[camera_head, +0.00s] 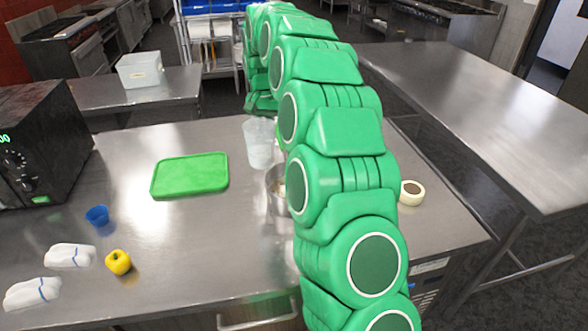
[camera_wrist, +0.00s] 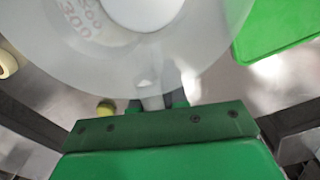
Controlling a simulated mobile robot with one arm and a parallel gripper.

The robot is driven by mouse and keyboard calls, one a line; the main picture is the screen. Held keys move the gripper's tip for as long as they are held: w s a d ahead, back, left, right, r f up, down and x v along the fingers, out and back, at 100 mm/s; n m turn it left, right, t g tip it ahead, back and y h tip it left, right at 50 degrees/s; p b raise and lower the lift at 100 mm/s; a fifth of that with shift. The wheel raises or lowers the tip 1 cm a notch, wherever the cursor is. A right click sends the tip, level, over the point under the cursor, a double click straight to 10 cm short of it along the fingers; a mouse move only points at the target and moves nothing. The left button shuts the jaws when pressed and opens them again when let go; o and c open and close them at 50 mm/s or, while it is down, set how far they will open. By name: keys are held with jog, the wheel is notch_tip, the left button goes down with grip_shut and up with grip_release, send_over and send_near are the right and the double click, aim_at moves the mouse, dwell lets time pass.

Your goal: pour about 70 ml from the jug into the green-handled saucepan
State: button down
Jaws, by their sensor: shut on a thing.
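The translucent jug (camera_head: 260,142) stands roughly upright beside my arm in the head view. It fills the top of the wrist view (camera_wrist: 215,45), with red measuring marks and white content inside. My gripper (camera_wrist: 165,103) is shut on the jug's handle; the arm hides it in the head view. I cannot tell whether the jug touches the counter. A metal saucepan (camera_head: 272,184) sits on the counter just in front of the jug, mostly hidden behind my arm. Its handle is hidden, so I cannot see the handle's colour.
A green cutting board (camera_head: 190,175) lies left of the jug. A pale roll-shaped object (camera_head: 412,192) is right of my arm. The front middle counter is clear.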

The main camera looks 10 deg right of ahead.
jog(key=shift+w+d+f+n, duration=1.15)
jog(key=shift+w+d, duration=0.55)
jog(key=shift+d, duration=2.9)
jog(key=shift+w+d+f+n, duration=1.1)
jog(key=shift+w+d, duration=0.55)
jog(key=shift+d, duration=2.95)
jog(key=shift+s+a+f+n, duration=0.25)
jog(key=shift+s+f+n, duration=0.35)
jog(key=shift+f, duration=0.65)
jog(key=shift+s+a+f+n, duration=0.3)
jog(key=shift+s+f+n, duration=0.35)
jog(key=shift+f, duration=0.65)
jog(key=shift+s+a+f+n, duration=0.35)
jog(key=shift+s+f, duration=0.4)
jog(key=shift+f, duration=0.5)
jog(key=s+a+r+t+h, duration=0.1)
jog(key=a+r+t+h, duration=0.2)
jog(key=r+h, duration=0.3)
jog(key=shift+a+r+t+h, duration=0.3)
jog(key=shift+r+t+h, duration=0.15)
jog(key=shift+h, duration=2.45)
